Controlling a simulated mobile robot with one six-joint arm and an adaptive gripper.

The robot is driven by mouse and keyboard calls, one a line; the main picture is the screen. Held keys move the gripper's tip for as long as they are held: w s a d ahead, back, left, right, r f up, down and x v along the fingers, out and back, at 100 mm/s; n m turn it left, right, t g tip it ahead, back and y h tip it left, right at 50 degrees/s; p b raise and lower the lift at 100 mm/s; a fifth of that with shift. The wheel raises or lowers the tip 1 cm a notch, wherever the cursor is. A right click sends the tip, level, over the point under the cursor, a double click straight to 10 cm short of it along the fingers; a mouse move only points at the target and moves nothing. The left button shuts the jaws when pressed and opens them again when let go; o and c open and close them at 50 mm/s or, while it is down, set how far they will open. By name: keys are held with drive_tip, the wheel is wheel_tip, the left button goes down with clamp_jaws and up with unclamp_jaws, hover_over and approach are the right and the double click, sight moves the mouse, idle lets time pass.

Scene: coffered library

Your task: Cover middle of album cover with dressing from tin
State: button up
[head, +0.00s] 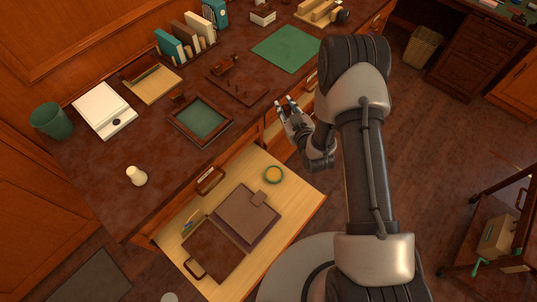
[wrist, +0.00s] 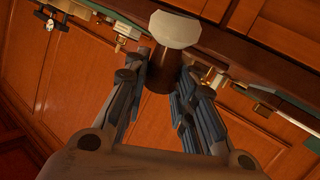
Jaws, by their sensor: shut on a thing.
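My gripper (head: 288,105) is shut on a dauber (wrist: 162,70), which has a dark brown handle and a pale faceted head. The head points away from the fingers in the wrist view. The gripper is near the desk's front edge, up and right of the open drawer (head: 303,196).
A dark brown case (head: 212,252) with a handle lies beside the album, near some thin pen-like items (head: 188,221).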

drive_tip(key=shift+s+a+f+n+g+y+b, duration=0.45)
drive_tip(key=shift+s+a+f+n, duration=0.85)
drive_tip(key=shift+f, duration=2.6)
drive_tip(key=shift+s+a+f+n+g+y+b, duration=0.3)
drive_tip(key=shift+s+a+f+g+b, duration=0.45)
drive_tip(key=shift+s+f, duration=2.2)
drive_tip(key=shift+s+a+f+n+g+y+b, duration=0.25)
drive_tip(key=shift+s+a+f+n+g+b, duration=0.55)
drive_tip(key=shift+f, duration=4.1)
drive_tip(key=shift+w+a+f+t+b, duration=0.15)
drive_tip(key=shift+f+b, duration=0.1)
drive_tip(key=shift+f, duration=0.25)
drive_tip(key=shift+s+a+f+t+b, duration=0.15)
drive_tip(key=shift+f+b, duration=0.1)
drive_tip(key=shift+f, duration=0.2)
drive_tip(key=shift+w+r, duration=0.1)
wheel_tip(320, 180, up, 7)
drive_tip(key=p, duration=0.5)
